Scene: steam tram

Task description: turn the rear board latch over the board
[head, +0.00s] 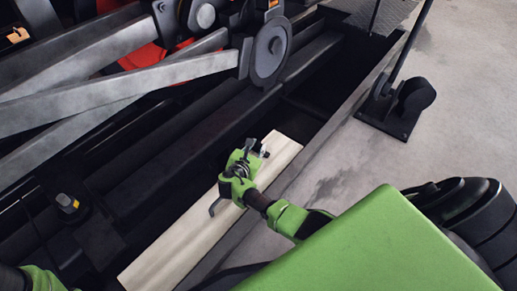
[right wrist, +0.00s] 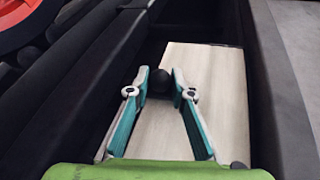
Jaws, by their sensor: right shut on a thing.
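The pale wooden board (head: 165,245) lies lengthwise in the dark trough beside the tram; it also shows in the right wrist view (right wrist: 222,72). My right gripper (head: 257,152) is above the board near its far end. In the right wrist view its two teal-lined fingers (right wrist: 160,84) are closed on a dark rounded knob (right wrist: 157,82), which looks like the rear board latch. The knob is at the left edge of the board's far part. The rest of the latch is hidden, so I cannot tell its angle. My left gripper is out of view.
Steel rods (head: 110,60) and a dark round wheel hub (head: 270,48) are at the upper left. The trough's edge (head: 335,112) runs along the right of the board. A black stand (head: 390,108) is on the concrete floor. Floor at the upper right is clear.

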